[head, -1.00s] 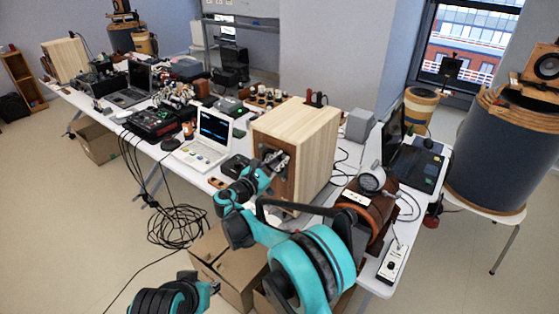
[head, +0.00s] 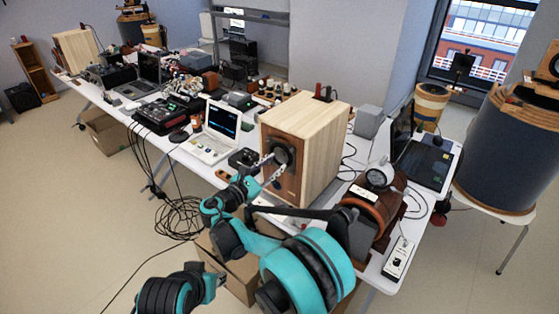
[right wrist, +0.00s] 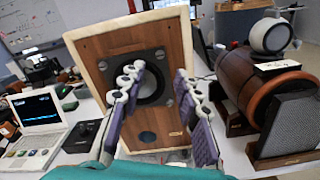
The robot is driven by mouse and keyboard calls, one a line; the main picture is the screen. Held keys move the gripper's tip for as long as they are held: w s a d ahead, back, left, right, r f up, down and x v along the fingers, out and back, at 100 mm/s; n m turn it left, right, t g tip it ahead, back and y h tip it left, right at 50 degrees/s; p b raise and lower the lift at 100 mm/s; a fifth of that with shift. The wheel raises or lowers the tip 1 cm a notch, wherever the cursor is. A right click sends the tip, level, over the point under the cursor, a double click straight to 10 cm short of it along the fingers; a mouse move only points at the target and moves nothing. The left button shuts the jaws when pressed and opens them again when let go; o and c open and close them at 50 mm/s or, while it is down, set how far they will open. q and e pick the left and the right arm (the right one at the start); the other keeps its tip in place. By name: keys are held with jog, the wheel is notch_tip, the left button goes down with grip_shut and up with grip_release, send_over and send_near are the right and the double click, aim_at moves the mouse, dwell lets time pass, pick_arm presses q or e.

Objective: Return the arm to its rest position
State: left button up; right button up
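My right gripper (head: 273,172) is in front of the wooden speaker box (head: 322,140), near its dark round driver (head: 284,152). In the right wrist view, its two purple-padded fingers (right wrist: 162,105) are spread apart with nothing between them. The speaker's brown front (right wrist: 110,62) fills the space behind them, and the driver (right wrist: 149,82) shows between the fingers. I cannot tell the exact gap to the speaker. Part of my left arm shows at the bottom left of the head view, but its gripper cannot be made out.
A white laptop (head: 212,135) stands left of the speaker, with a small black box (head: 243,158) between. A brown barrel-shaped device (head: 375,213) stands to the right on the white table (head: 372,272). Cables (head: 172,217) lie coiled on the floor, and cardboard boxes (head: 238,268) sit below.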

jog(key=shift+s+a, duration=0.1)
jog(key=shift+s, duration=0.1)
dwell(0.3)
jog(key=s+d+m+g+y, duration=0.1)
jog(key=s+d+m+g, duration=0.15)
jog(key=d, duration=0.35)
jog(key=s+d+r+m+g+y, duration=0.1)
jog(key=s+d+m, duration=0.3)
jog(key=d, duration=0.3)
jog(key=s+d+m+g+y, duration=0.1)
jog(key=s+d+m+g, duration=0.1)
jog(key=s+d+m, duration=0.3)
jog(key=s+d+f+m+y, duration=0.1)
jog(key=s+f+m+y, duration=0.1)
jog(key=s+m, duration=0.2)
jog(key=s+d+f+m+g+y, duration=0.1)
jog(key=s+d+f+m+y, duration=0.1)
jog(key=s, duration=0.9)
jog(key=s+d+f+m+g+y, duration=0.1)
jog(key=s+d+f+m+y, duration=0.1)
jog(key=s+m, duration=0.4)
jog(key=shift+s+f+m+y, duration=0.35)
jog(key=shift+s+f+y, duration=0.35)
jog(key=shift+y, duration=0.1)
